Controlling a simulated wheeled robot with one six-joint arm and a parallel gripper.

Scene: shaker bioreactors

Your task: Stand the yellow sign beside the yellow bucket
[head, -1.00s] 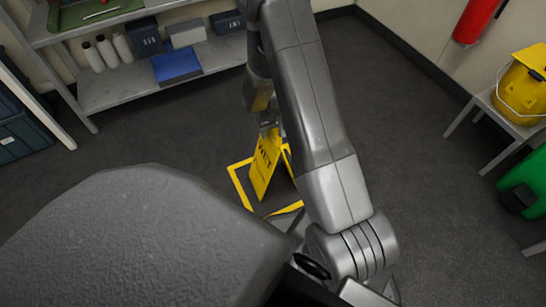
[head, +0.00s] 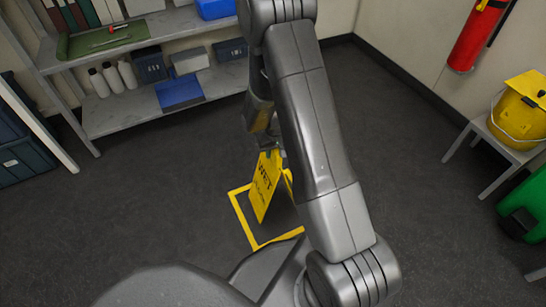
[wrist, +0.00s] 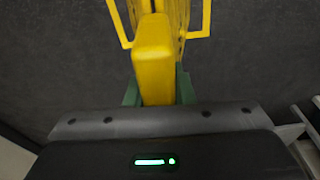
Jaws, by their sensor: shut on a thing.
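The yellow sign (head: 264,187) is an A-frame with dark lettering, upright inside a yellow floor outline (head: 240,213). My gripper (head: 269,148) is over its top edge, partly hidden by my arm in the head view. In the wrist view, the sign's top (wrist: 154,60) sits between the green fingers of my gripper (wrist: 159,88), which is shut on it. I cannot tell whether the sign's feet touch the floor. The yellow bucket (head: 519,113) has a wire handle and stands on a pale stool (head: 488,128) at the right, well away from the sign.
A shelf unit (head: 130,118) with bottles and boxes stands at the back left. A red extinguisher (head: 476,38) hangs on the right wall. A green object (head: 525,210) is at the right edge, below the stool. Dark floor between sign and stool is clear.

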